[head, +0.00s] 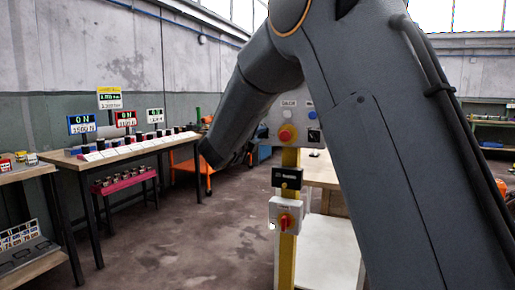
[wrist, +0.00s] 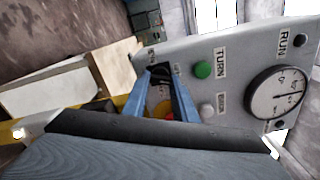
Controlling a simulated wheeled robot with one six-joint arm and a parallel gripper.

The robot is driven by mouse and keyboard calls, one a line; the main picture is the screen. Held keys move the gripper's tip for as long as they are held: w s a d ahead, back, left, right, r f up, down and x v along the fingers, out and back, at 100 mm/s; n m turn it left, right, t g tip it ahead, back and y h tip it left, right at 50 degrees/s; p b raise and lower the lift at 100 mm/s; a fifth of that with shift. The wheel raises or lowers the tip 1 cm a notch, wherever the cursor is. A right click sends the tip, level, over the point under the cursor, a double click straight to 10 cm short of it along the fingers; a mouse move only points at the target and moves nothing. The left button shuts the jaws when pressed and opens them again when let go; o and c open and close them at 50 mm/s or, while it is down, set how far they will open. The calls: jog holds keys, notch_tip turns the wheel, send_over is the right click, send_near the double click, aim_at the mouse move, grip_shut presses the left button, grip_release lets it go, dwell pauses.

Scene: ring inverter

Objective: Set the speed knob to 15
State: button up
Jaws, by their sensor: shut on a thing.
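The grey control panel (wrist: 236,62) fills the right of the wrist view, tilted. A dark knob (wrist: 163,71), which I take to be the speed knob, sits near the panel's edge. My gripper (wrist: 162,76) has its two blue fingers around this knob, shut on it. The fingers cover part of it, and its setting cannot be read. A round white gauge (wrist: 278,92) with a thin needle is on the panel; its figures are too small to read surely. In the head view the panel (head: 271,113) is partly behind my arm, and my gripper is hidden.
A red and yellow stop button (head: 287,134) is on the panel, near my fingers. A green button (wrist: 203,70) and a pale button (wrist: 207,110) sit beside them. A yellow post (head: 286,250) carries a red switch (head: 286,221). A bench with signs (head: 130,150) stands left; open floor lies between.

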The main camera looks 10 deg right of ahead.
jog(key=m+b, duration=0.1)
jog(key=b, duration=0.1)
jog(key=m+b, duration=0.3)
jog(key=b, duration=0.1)
jog(key=shift+w+f+m+b, duration=0.1)
jog(key=shift+f+m+b, duration=0.2)
jog(key=shift+m+b, duration=0.1)
jog(key=m+b, duration=0.3)
jog(key=b, duration=0.3)
jog(key=shift+m, duration=0.3)
jog(key=m+b, duration=0.4)
jog(key=b, duration=0.2)
jog(key=shift+b, duration=0.3)
jog(key=m+b, duration=0.3)
jog(key=b, duration=0.1)
jog(key=shift+r, duration=0.2)
jog(key=o, duration=1)
jog(key=shift+a, duration=0.1)
jog(key=shift+o, duration=0.2)
jog(key=p+v, duration=0.1)
jog(key=v, duration=0.7)
